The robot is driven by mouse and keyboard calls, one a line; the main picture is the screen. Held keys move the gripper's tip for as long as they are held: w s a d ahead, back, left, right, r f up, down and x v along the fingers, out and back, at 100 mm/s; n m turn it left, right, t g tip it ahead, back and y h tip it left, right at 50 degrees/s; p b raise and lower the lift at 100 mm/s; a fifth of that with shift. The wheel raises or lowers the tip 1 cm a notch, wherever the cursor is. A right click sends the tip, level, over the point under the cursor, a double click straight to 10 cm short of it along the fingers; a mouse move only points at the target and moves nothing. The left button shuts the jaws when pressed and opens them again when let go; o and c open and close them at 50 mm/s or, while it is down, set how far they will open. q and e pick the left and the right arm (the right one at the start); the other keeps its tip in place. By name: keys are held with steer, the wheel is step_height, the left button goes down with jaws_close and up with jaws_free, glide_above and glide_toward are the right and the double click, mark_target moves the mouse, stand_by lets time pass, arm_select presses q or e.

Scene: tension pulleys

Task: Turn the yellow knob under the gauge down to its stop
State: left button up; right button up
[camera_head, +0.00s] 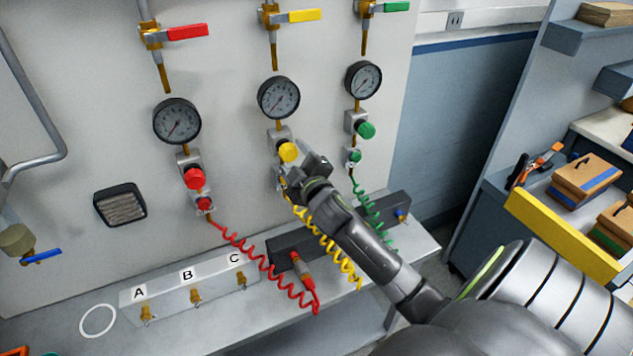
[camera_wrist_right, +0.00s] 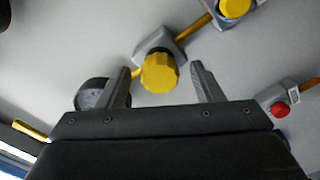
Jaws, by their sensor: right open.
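The yellow knob (camera_head: 289,152) sits on a grey fitting below the middle gauge (camera_head: 278,97) on the wall panel. My right gripper (camera_head: 302,168) is just in front of it and to its lower right, covering part of the fitting. In the right wrist view the yellow knob (camera_wrist_right: 160,73) appears between the two open fingers (camera_wrist_right: 160,76), with a gap on each side. Whether the fingertips reach its depth is hard to tell. The gauge (camera_wrist_right: 92,92) is partly hidden behind one finger there. My left gripper is not in view.
A red knob (camera_head: 195,178) and a green knob (camera_head: 366,130) flank the yellow one. Coiled red (camera_head: 262,260), yellow (camera_head: 335,250) and green (camera_head: 372,210) hoses hang below. A bench with a block marked A, B, C (camera_head: 190,283) stands underneath.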

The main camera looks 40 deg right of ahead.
steer(key=b+v, duration=0.3)
steer(key=v, duration=1.2)
steer(key=shift+b, duration=0.35)
